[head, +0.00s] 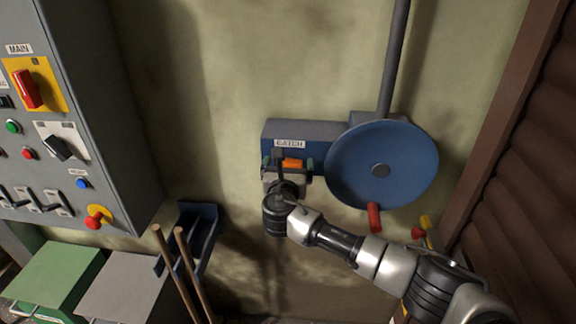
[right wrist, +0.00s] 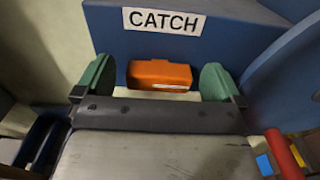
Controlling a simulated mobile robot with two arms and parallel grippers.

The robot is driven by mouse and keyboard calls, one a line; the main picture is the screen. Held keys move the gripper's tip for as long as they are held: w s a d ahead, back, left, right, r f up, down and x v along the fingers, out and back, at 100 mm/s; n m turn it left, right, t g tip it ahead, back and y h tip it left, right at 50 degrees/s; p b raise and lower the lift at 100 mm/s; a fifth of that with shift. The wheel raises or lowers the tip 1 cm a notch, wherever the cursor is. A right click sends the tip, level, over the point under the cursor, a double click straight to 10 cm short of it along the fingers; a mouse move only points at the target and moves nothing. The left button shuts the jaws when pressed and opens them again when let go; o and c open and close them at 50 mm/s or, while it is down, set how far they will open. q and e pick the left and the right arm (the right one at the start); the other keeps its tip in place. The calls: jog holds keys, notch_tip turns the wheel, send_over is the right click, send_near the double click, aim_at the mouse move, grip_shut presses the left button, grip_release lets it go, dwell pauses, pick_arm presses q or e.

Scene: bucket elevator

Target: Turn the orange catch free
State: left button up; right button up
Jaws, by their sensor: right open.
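The orange catch (head: 292,162) sits on the front of a blue-grey housing (head: 310,131) under a label reading CATCH. In the right wrist view the orange catch (right wrist: 159,75) lies level between the two green fingertips of my right gripper (right wrist: 160,88). The gripper is open, with a finger on each side of the catch and a visible gap at both sides. In the head view my right gripper (head: 288,165) is at the housing's front, partly hidden by my wrist. My left gripper is in neither view.
A large blue wheel (head: 350,165) with a red handle (head: 374,217) is right of the catch. A grey control panel (head: 105,110) stands at left. Wooden handles (head: 166,262) lean near a blue tray (head: 205,240). Brown slats (head: 530,150) border the right.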

jog(key=c, duration=0.9)
jog(key=shift+f, duration=0.1)
jog(key=shift+s+d+f+m+b, duration=0.1)
jog(key=shift+d+f+m+b, duration=0.1)
jog(key=shift+m+b, duration=2.35)
jog(key=shift+w+d+f+m+b, duration=0.15)
jog(key=shift+m+b, duration=1.6)
jog(key=shift+m, duration=1.55)
jog(key=shift+s+d+f+m+b, duration=0.2)
jog(key=shift+m+b, duration=1.95)
jog(key=shift+m, duration=1.1)
jog(key=o, duration=0.9)
jog(key=shift+r, duration=0.1)
